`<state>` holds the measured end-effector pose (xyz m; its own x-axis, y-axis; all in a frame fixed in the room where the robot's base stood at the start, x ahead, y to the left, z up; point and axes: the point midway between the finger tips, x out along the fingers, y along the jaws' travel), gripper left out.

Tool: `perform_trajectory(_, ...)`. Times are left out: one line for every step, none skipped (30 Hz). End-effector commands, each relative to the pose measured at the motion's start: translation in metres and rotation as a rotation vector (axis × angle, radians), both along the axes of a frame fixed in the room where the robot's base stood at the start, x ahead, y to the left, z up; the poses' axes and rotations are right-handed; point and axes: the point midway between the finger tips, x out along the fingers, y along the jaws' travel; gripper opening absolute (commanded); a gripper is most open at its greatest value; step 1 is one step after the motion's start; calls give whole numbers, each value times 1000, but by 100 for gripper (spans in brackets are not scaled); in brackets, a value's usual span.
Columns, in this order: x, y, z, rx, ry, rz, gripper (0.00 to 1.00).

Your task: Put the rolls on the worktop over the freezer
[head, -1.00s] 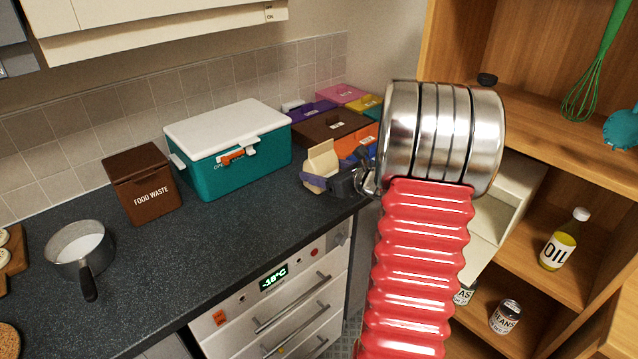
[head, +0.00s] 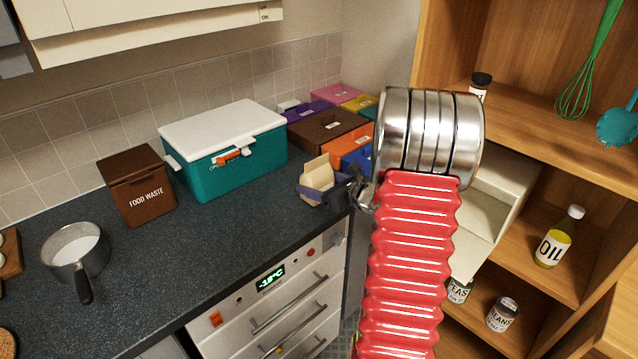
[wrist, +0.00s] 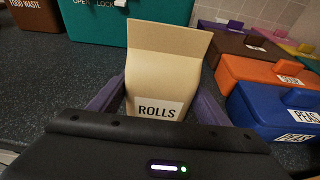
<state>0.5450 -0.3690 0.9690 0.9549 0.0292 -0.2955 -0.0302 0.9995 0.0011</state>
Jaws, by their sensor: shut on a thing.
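The rolls are in a cream paper bag (wrist: 160,75) labelled "ROLLS", upright between the two purple fingers of my gripper (wrist: 160,105) in the wrist view. My gripper is shut on the bag. In the head view the bag (head: 316,174) shows beside my gripper (head: 322,188), at the right end of the dark worktop (head: 215,240). The freezer (head: 290,305), with a display and drawers, stands under this part of the worktop. I cannot tell whether the bag touches the worktop.
A teal cool box (head: 235,170) with a white lid and a brown food waste bin (head: 140,190) stand behind and left. A pan (head: 75,250) is further left. Several labelled boxes, including an orange one (head: 345,142), fill the corner. The worktop before the cool box is clear.

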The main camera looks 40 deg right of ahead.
Motion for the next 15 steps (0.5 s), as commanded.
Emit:
perform_trajectory(0, 0, 1, -1, -1, 0, 42)
perform_trajectory(0, 0, 0, -1, -1, 0, 42)
perform_trajectory(0, 0, 0, 0, -1, 0, 42)
perform_trajectory(0, 0, -1, 0, 0, 0, 42)
perform_trajectory(0, 0, -2, 0, 0, 0, 42)
perform_trajectory(0, 0, -3, -1, 0, 1, 42)
perform_trajectory(0, 0, -3, -1, 0, 1, 42)
perform_trajectory(0, 0, -4, -1, 0, 1, 42)
perform_trajectory(0, 0, -5, -1, 0, 1, 42)
perform_trajectory(0, 0, -5, -1, 0, 1, 42)
perform_trajectory(0, 0, -5, -1, 0, 1, 72)
perform_trajectory(0, 0, -5, -1, 0, 1, 75)
perform_trajectory(0, 0, -5, -1, 0, 1, 77)
perform_trajectory(0, 0, -5, -1, 0, 1, 79)
perform_trajectory(0, 0, -5, -1, 0, 1, 82)
